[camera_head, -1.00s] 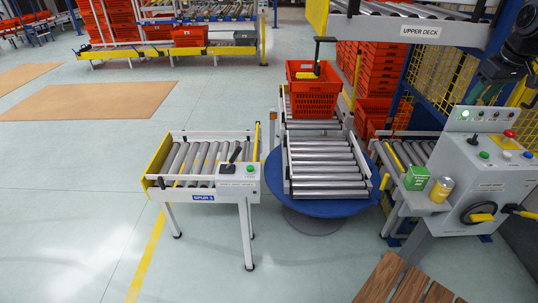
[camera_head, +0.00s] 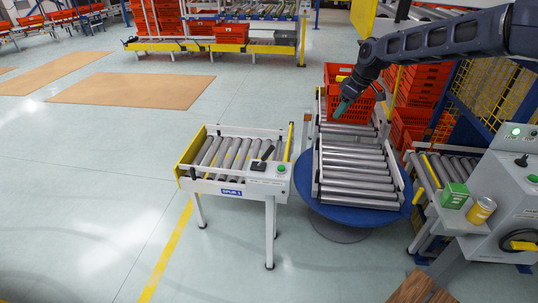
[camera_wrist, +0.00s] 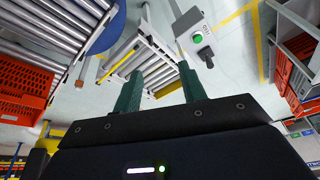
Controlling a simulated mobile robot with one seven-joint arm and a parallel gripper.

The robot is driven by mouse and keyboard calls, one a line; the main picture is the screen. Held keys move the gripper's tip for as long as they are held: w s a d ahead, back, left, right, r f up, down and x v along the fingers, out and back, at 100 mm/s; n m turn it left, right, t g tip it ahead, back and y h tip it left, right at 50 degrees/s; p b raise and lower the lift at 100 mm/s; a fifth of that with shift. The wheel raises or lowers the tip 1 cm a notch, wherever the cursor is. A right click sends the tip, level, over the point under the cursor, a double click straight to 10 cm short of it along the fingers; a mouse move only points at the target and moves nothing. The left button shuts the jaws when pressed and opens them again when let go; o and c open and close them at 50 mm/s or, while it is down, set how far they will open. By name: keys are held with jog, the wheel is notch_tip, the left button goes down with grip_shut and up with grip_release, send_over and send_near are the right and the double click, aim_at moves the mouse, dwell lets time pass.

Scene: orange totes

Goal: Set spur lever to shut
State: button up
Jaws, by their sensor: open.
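The spur lever (camera_head: 267,153) is a black handle on the white control box at the right end of the SPUR 1 roller conveyor (camera_head: 231,191). It leans up and to the right beside a green button (camera_head: 281,168). In the wrist view, the lever (camera_wrist: 206,54) shows beyond my right finger. My gripper (camera_head: 343,107) hangs in front of the red tote, well up and to the right of the lever, apart from it. Its two green fingers are spread with nothing between them in the wrist view (camera_wrist: 160,70). The lever's label is too small to read.
A red tote (camera_head: 347,112) sits on rollers behind the blue turntable (camera_head: 334,211). A grey control cabinet (camera_head: 507,205) stands at right, with a green box (camera_head: 454,195) and yellow can (camera_head: 481,211) on its shelf. The floor left of the spur is clear.

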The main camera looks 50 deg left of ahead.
aim_at(268, 154)
jog(key=s+a+f+n+g, duration=0.1)
jog(key=s+a+f+n, duration=0.1)
jog(key=s+a+f, duration=0.5)
jog(key=s+a+f+n+g, duration=0.1)
jog(key=s+a+f, duration=0.3)
jog(key=s, duration=0.6)
jog(key=x, duration=0.6)
jog(key=a+x, duration=0.1)
jog(key=x, duration=0.3)
jog(key=shift+w+a, duration=0.1)
jog(key=shift+a, duration=0.05)
jog(key=shift+r, duration=0.1)
grip_shut()
